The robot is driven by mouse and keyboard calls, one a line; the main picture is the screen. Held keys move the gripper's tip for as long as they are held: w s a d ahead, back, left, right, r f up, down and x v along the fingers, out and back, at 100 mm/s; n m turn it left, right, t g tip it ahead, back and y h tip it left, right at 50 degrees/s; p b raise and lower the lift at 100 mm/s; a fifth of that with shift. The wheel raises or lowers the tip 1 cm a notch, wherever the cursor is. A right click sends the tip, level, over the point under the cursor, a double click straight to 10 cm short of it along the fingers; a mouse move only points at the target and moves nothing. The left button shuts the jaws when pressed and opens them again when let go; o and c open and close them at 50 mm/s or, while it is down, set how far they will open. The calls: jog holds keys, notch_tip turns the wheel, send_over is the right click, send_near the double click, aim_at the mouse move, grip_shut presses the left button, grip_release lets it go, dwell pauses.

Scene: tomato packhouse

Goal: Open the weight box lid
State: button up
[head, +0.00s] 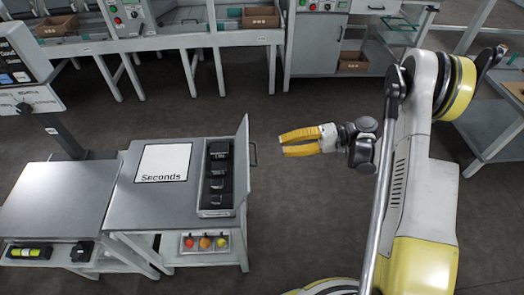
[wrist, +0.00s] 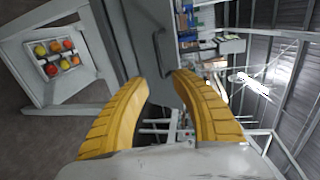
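The weight box (head: 216,212) is set into the right side of a grey metal table. Its lid (head: 242,165) stands upright along the box's right edge, so the box is open and its dark weights (head: 217,167) show in a row. A bar handle (head: 253,153) is on the lid's right face. My gripper (head: 282,145), with yellow fingers, is right of the handle, pointing left, empty and apart from it. In the wrist view the fingers (wrist: 159,80) are spread, with the lid (wrist: 120,35) and handle (wrist: 160,55) beyond them.
A white "Seconds" sheet (head: 164,162) lies on the table left of the box. A tray of tomatoes (head: 205,243) sits below the tabletop. A scale stand (head: 66,135) is at left. Conveyor benches (head: 160,42) run along the back. Floor between my arm and the table is clear.

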aim_at(256, 150)
jog(key=b+x, duration=0.3)
jog(key=x, duration=0.6)
jog(key=shift+a, duration=0.3)
grip_shut()
